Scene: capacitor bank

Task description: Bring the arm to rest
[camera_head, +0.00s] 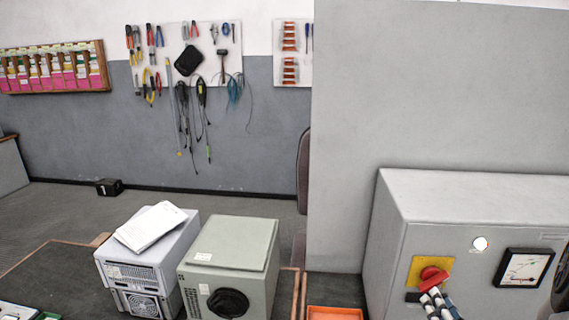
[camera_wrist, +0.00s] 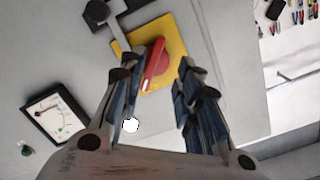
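My gripper (camera_head: 435,303) is in front of the grey cabinet (camera_head: 480,195) at the lower right of the head view. Its striped fingers overlap the lower edge of the red rotary switch (camera_head: 433,274) on a yellow plate (camera_head: 417,268). In the wrist view, my gripper (camera_wrist: 157,69) has its two fingers spread apart with nothing held between them. The red switch handle (camera_wrist: 154,66) shows beyond the gap, close to the left fingertip, on the yellow plate (camera_wrist: 178,47). I cannot tell whether a finger touches the handle.
A dial meter (camera_head: 523,268) and a white round lamp (camera_head: 480,243) are on the cabinet front. A green-grey box (camera_head: 232,243) and a paper-topped unit (camera_head: 150,265) stand on the dark bench at left. An orange tray (camera_head: 335,313) lies by the cabinet. Tools hang on the far wall.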

